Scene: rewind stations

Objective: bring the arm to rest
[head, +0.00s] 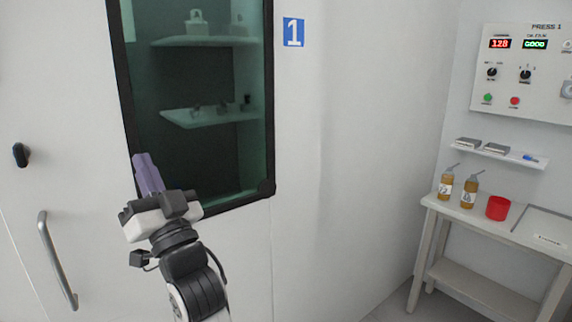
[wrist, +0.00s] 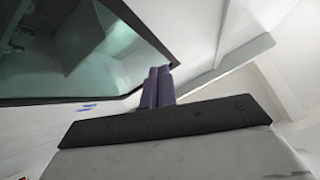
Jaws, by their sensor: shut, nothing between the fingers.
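My arm reaches up from the bottom of the head view, in front of a white door with a dark-framed window. My gripper (head: 147,165) points upward, and its purple fingers overlap the window's lower left part in the picture. In the wrist view my gripper (wrist: 158,75) shows its two purple fingers side by side, closed together with nothing between them. I cannot tell how far the fingertips are from the glass.
The door has a metal handle (head: 56,262) and a black knob (head: 20,155). Shelves (head: 210,117) show behind the glass. A blue sign (head: 293,32) reads 1.

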